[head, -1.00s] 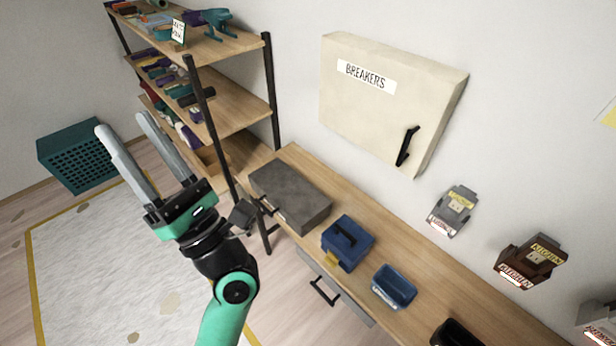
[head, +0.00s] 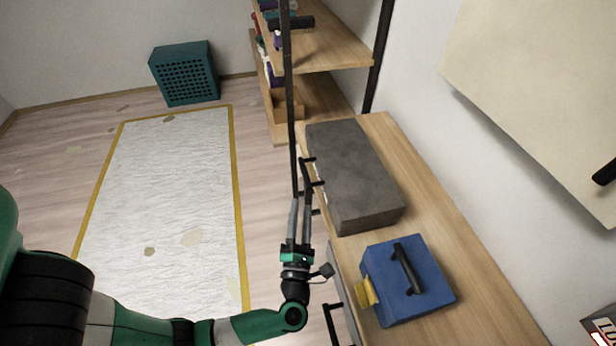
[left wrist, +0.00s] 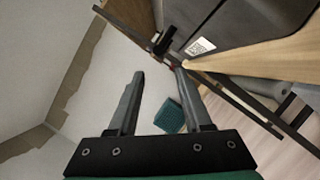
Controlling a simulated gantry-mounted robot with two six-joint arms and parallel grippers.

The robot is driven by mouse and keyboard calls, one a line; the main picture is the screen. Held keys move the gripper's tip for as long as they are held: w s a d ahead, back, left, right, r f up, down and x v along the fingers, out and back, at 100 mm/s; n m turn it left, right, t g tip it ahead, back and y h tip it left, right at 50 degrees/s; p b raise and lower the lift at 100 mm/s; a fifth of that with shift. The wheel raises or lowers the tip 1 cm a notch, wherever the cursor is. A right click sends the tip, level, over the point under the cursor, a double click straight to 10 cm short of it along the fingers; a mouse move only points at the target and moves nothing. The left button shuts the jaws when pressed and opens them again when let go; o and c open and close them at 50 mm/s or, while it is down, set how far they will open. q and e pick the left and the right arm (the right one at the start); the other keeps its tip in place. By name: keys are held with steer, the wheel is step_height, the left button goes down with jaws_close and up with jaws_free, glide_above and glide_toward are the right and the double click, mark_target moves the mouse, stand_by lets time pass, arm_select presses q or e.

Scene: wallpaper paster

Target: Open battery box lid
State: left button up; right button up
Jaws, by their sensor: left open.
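A long dark grey box (head: 355,175) sits on the wooden workbench, its top closed and black latches (head: 317,184) along its left side. A blue box (head: 425,285) with a black top handle and a yellow front latch (head: 367,293) is closed beside it. No readable label shows which is the battery box. My left gripper (head: 301,197) is open and empty at the grey box's latch side. In the left wrist view, the grey box (left wrist: 245,22) shows a black latch (left wrist: 163,40) just beyond the fingertips (left wrist: 160,74); contact is unclear. My right gripper is out of view.
The wooden workbench (head: 425,190) runs along the wall, with a drawer handle (head: 331,325) below its front edge. A shelf rack (head: 325,45) stands behind the grey box. A cream panel box (head: 540,90) hangs on the wall. The floor at left is open.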

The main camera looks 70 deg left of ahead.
mark_target(304, 170)
arm_select(q)
steer(key=b+x, duration=0.1)
steer(key=x, duration=1)
steer(key=shift+w+a, duration=0.1)
steer(key=shift+a, duration=0.15)
jaws_close()
stand_by(0.8)
